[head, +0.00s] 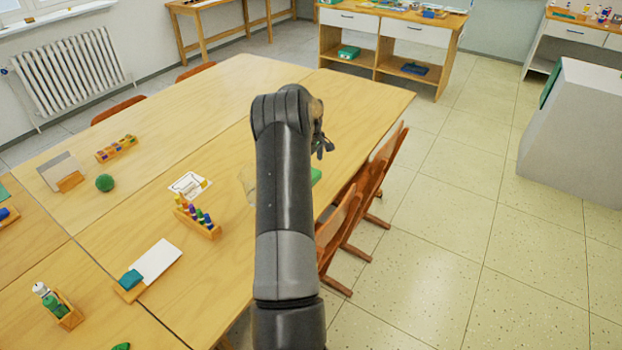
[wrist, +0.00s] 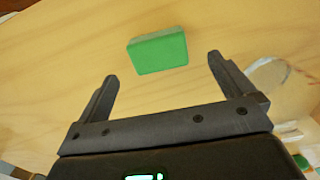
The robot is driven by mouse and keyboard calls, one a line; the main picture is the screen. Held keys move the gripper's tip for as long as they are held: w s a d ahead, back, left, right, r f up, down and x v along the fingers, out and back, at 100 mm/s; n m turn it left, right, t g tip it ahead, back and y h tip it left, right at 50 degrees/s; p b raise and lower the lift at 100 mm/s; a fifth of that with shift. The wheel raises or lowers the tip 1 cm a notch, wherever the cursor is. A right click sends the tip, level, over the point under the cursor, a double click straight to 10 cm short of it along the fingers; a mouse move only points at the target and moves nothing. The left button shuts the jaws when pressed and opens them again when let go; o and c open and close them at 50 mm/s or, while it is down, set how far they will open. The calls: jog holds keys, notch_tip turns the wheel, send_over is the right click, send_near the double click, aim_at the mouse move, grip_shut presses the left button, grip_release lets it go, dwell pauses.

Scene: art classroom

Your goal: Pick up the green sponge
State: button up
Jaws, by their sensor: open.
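The green sponge (wrist: 158,52) is a small block lying on the wooden table, seen in the wrist view just beyond the fingertips and between their lines. In the head view only a green bit of it (head: 316,176) shows beside my arm, near the table's right edge. My gripper (wrist: 160,72) is open and empty, with its two fingers spread apart. In the head view my gripper (head: 322,148) is over the table, mostly hidden by my arm.
A clear glass-like object (wrist: 268,74) stands by the right finger in the wrist view. Wooden chairs (head: 345,215) line the table's right side. A rack of coloured bottles (head: 198,218), a green ball (head: 105,182) and a white card (head: 158,260) are on the table (head: 225,95).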

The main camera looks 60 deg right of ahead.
notch_tip(320, 180, down, 6)
jog(key=shift+d, duration=0.1)
jog(key=shift+c, duration=0.2)
jog(key=c, duration=1)
jog(key=shift+r, duration=0.1)
